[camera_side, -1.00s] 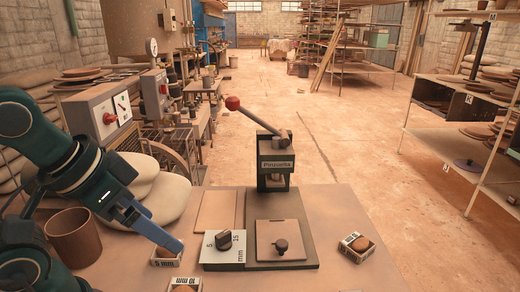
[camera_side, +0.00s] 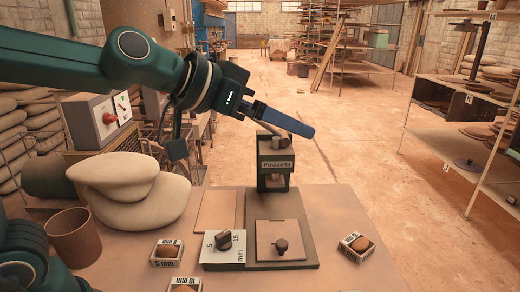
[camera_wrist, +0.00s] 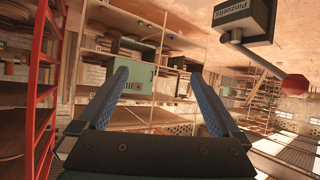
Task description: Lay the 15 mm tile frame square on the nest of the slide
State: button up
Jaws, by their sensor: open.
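A small white frame (camera_side: 355,246) around a brown lump sits askew on the right of the bench; its label is too small to read. Two similar frames stand at the left, one marked 5 mm (camera_side: 166,254) and one marked 10 mm (camera_side: 184,286). The slide (camera_side: 281,240) is a pale plate with a dark knob, on a dark base before the Pinzuela press (camera_side: 275,165). I cannot make out a separate nest. My gripper (camera_side: 312,132) is raised above the press, pointing right; in the wrist view its blue fingers (camera_wrist: 160,82) are apart and empty.
A brown pot (camera_side: 73,238) and rounded pale sacks (camera_side: 130,190) are farther left. The press lever's red knob (camera_wrist: 296,87) is near my gripper in the wrist view.

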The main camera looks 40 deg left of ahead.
jog(key=d+r+x, duration=0.1)
jog(key=x, duration=0.9)
jog(key=g+y, duration=0.2)
jog(key=g, duration=0.1)
send_near(358, 243)
jog(key=x, duration=0.4)
jog(key=shift+s+a+f, duration=0.1)
jog(key=shift+s, duration=0.05)
jog(key=shift+x, duration=2.35)
grip_shut()
